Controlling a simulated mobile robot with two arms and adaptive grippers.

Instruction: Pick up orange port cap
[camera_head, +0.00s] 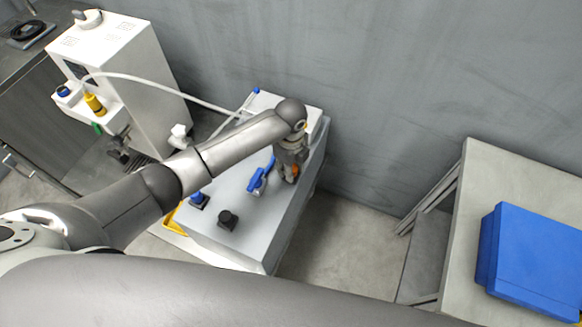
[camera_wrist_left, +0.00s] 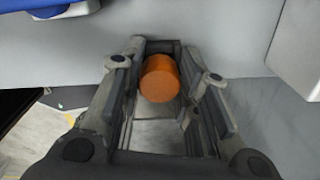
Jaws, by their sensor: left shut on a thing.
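The orange port cap (camera_wrist_left: 160,79) is a short cylinder between the two fingers of my left gripper (camera_wrist_left: 161,92) in the left wrist view. The fingers are shut on it, one on each side. In the head view my left gripper (camera_head: 291,177) points down at the right part of the grey-white cabinet top (camera_head: 238,232), and a bit of the orange cap (camera_head: 295,170) shows beside the fingers. I cannot tell whether the cap is still touching the surface. My right gripper is not in view.
A blue-handled valve (camera_head: 257,180) is just left of my left gripper. A black knob (camera_head: 228,219) is nearer on the cabinet. A white unit (camera_head: 145,75) with a hose (camera_head: 165,82) stands at left. A blue case (camera_head: 535,262) lies on a table at right. A grey wall is behind.

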